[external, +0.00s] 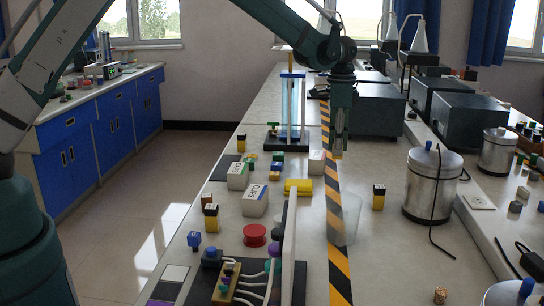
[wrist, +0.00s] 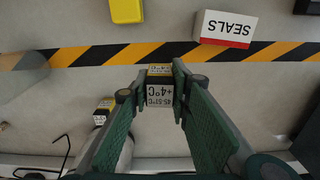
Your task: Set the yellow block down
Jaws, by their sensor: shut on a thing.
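My gripper (external: 337,152) points down over the bench, in line with the striped tape in the external view. It is shut on a small yellow-and-black block (wrist: 160,72) with a white label reading "+4°C". In the wrist view the block sits between the fingertips. In the external view only a yellow bit of it (external: 337,155) shows below the fingers. It looks raised above the bench, but the exact gap is hard to tell. A plain yellow block (external: 298,187) lies flat on the bench, left of the tape; it also shows in the wrist view (wrist: 126,10).
Similar yellow-and-black blocks stand at right (external: 378,198) and left (external: 211,218). A translucent cup (external: 346,220) stands on the tape, with a metal canister (external: 430,186) to the right. A white SEALS box (wrist: 225,28) lies by the tape. Bare bench shows right of the tape.

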